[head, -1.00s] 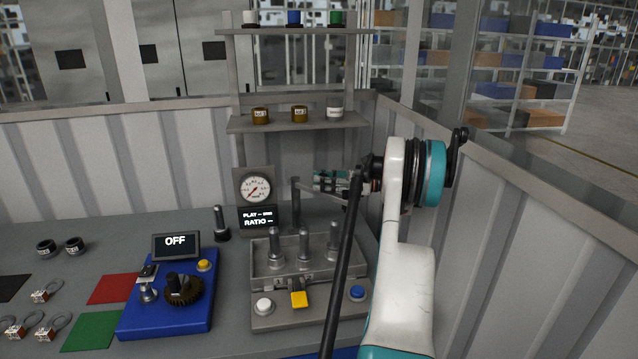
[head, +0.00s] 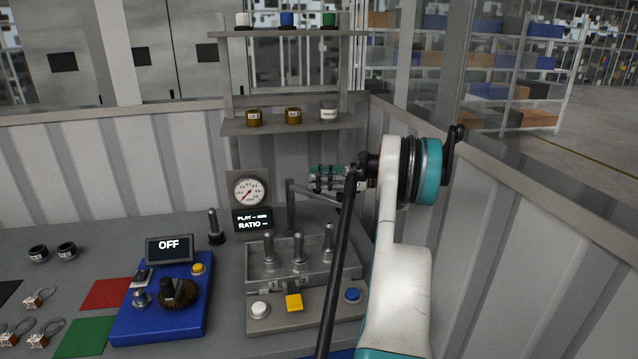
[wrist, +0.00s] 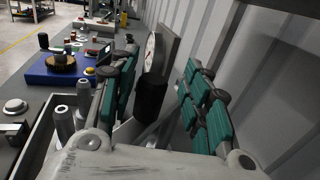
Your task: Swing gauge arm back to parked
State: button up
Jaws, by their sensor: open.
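The gauge arm (head: 312,191) is a thin grey bar on top of an upright grey post (head: 291,213), just right of the dial gauge (head: 249,190). In the head view the bar points right, towards my gripper (head: 328,180). My gripper is open, above and behind the grey fixture (head: 300,318).
The fixture holds several upright pins (head: 298,253), with white (head: 259,309) and blue (head: 353,295) buttons and a yellow tab (head: 294,303). A blue drive unit (head: 160,325) stands left. A shelf (head: 290,122) is above; a ribbed wall (head: 490,270) is close on the right.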

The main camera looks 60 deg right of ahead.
notch_tip(320, 180, up, 8)
jog(key=shift+r, duration=0.1)
dwell(0.4)
